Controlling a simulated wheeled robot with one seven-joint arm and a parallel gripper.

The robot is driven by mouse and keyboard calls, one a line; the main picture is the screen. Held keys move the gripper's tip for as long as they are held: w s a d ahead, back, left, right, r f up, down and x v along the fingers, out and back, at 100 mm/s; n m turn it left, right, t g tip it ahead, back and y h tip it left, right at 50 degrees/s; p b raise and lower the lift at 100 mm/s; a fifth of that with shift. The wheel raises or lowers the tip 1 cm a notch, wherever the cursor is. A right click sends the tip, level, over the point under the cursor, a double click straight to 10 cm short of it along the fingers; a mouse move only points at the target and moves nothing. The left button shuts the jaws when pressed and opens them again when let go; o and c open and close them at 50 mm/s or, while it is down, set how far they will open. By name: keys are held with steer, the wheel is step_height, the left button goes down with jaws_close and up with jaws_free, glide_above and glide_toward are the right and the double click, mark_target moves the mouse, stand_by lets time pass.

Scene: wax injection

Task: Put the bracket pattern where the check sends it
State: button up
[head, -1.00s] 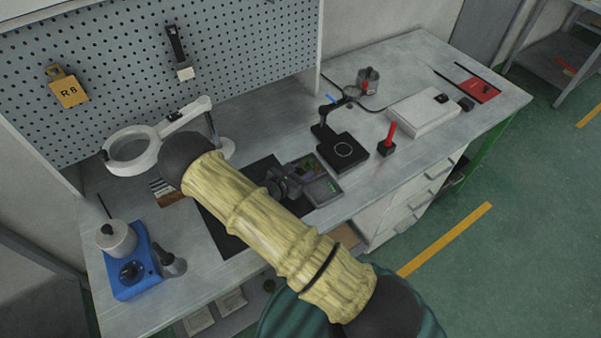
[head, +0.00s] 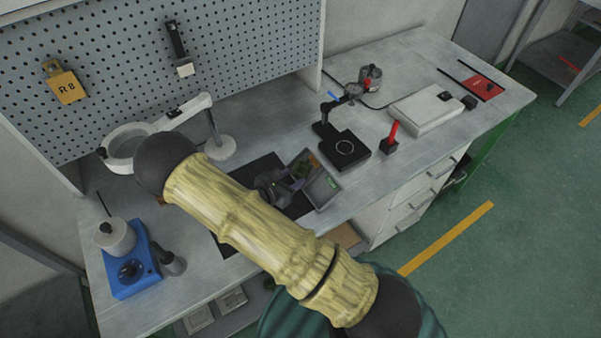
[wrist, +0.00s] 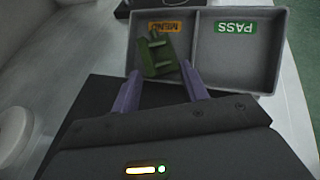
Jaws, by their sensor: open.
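In the head view the tray (head: 322,191) lies at the bench's front edge, partly behind my wrist.
A black stand with a dial gauge (head: 345,149) is right of the tray, with a red-handled tool (head: 391,137) beside it. A white magnifier lamp (head: 128,145) and a blue heater unit (head: 134,270) stand left.

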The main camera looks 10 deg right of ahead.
steer(key=v, duration=0.6)
steer(key=shift+a+r+b, duration=0.15)
steer(key=shift+r+b, duration=0.2)
steer(key=shift+s+d+r+m, duration=0.15)
steer(key=shift+d+m, duration=0.15)
steer(key=shift+m, duration=0.1)
steer(key=s+d+r+m+g+y, duration=0.3)
steer(key=s+d+r+m+g, duration=0.4)
steer(key=m, duration=0.5)
steer(key=s+r+m+t+y, duration=0.1)
steer(key=s+r+m+y, duration=0.4)
steer(key=r+m, duration=0.5)
steer(key=d+m+y, duration=0.1)
steer(key=m+y, duration=0.1)
steer(key=m, duration=0.1)
steer(key=shift+s+y, duration=0.25)
steer(key=shift+y, duration=0.05)
